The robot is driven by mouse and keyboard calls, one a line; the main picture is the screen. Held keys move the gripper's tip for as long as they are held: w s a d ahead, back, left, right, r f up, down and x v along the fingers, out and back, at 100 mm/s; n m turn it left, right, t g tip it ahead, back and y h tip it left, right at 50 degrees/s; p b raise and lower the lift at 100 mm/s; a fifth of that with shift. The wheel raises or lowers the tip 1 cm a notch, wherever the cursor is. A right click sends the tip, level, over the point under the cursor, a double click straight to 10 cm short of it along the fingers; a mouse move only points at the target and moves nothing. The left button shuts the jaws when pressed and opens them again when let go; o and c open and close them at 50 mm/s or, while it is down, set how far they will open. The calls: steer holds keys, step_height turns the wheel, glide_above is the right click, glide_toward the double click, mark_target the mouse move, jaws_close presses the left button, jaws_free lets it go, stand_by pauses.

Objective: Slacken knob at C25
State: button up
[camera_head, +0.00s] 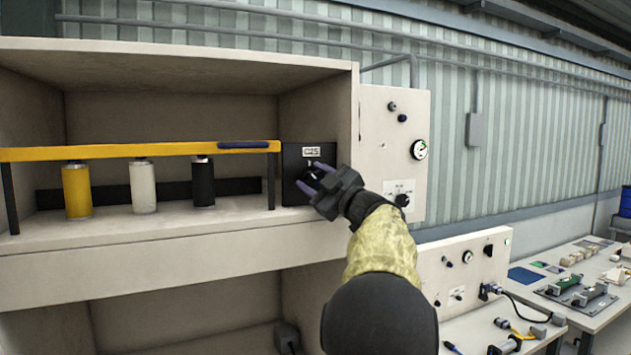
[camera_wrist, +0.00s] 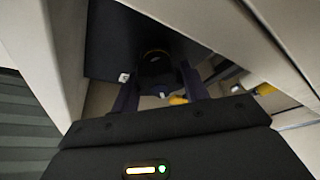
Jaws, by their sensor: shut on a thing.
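The black box with the white C25 label (camera_head: 311,151) is mounted at the right end inside the open cabinet. Its dark knob (camera_head: 313,171) is small and mostly hidden by my gripper (camera_head: 308,178) in the head view. In the wrist view the knob (camera_wrist: 157,70) is a dark round shape with a yellowish edge and a small white mark. My gripper (camera_wrist: 158,88) has its two bluish fingers on either side of the knob and is shut on it. The knob's turn position is too dark to read.
A yellow rail (camera_head: 140,151) with yellow, white and black cylinders below it spans the shelf to the left. The cabinet's right side wall (camera_head: 340,125) stands close beside my gripper. A panel with gauge and knobs (camera_head: 393,150) is on its outer side.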

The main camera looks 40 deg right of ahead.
steer(key=n+g+y, duration=0.1)
steer(key=n, duration=0.3)
steer(key=n+g+y, duration=0.1)
steer(key=n, duration=0.3)
steer(key=shift+a+g, duration=0.15)
steer(key=shift+g, duration=0.15)
steer(key=n+g, duration=0.1)
steer(key=n, duration=0.2)
steer(key=shift+n+p, duration=0.4)
steer(key=shift+f+n+g+h, duration=0.1)
steer(key=shift+n+g+h, duration=0.45)
steer(key=shift+n, duration=0.75)
steer(key=o, duration=0.6)
steer(key=shift+c, duration=0.2)
steer(key=o, duration=0.3)
steer(key=shift+g, duration=0.25)
steer(key=shift+o, duration=0.7)
steer(key=shift+w+f, duration=0.25)
steer(key=shift+s, duration=0.1)
steer(key=shift+s, duration=0.1)
